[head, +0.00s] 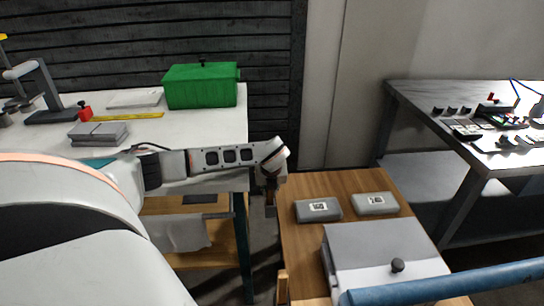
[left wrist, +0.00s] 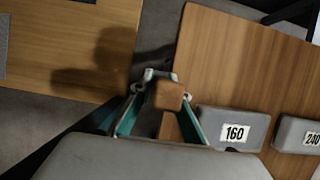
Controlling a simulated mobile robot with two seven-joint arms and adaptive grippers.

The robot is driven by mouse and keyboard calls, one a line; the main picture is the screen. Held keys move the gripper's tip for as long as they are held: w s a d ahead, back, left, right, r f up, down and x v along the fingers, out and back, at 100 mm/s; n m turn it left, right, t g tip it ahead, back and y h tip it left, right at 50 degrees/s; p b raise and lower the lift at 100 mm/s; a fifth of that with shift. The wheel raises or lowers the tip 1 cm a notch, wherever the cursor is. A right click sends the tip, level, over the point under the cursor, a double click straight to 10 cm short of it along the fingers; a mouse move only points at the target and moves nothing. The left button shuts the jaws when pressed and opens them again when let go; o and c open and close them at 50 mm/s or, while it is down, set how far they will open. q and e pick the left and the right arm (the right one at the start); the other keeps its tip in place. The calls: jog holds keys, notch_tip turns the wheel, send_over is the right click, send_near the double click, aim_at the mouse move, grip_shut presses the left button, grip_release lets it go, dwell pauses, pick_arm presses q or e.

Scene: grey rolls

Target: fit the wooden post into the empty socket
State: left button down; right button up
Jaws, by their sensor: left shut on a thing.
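My left gripper (head: 270,200) hangs pointing down at the left edge of the wooden-topped table (head: 310,183). In the left wrist view, its fingers (left wrist: 162,105) are shut on the wooden post (left wrist: 169,95), whose square brown end shows between the fingertips. In the head view the post is small, dark and partly hidden by the gripper. Another upright wooden piece (head: 282,286) stands at the table's near left edge. I cannot make out the empty socket in either view. My right gripper is not in view.
Two grey packs, labelled 160 (left wrist: 234,132) and 240 (left wrist: 300,135), lie on the wooden table. Behind a blue bar (head: 450,284) is a grey box with a black knob (head: 385,250). A white bench (head: 200,128) with a green box (head: 201,88) stands left, across a floor gap.

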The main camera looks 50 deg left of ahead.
pick_arm(q)
jog(key=c, duration=1.9)
grip_release()
jog(key=shift+f, duration=0.15)
jog(key=p+v, duration=0.3)
jog(key=v, duration=0.9)
jog(key=shift+p, duration=0.4)
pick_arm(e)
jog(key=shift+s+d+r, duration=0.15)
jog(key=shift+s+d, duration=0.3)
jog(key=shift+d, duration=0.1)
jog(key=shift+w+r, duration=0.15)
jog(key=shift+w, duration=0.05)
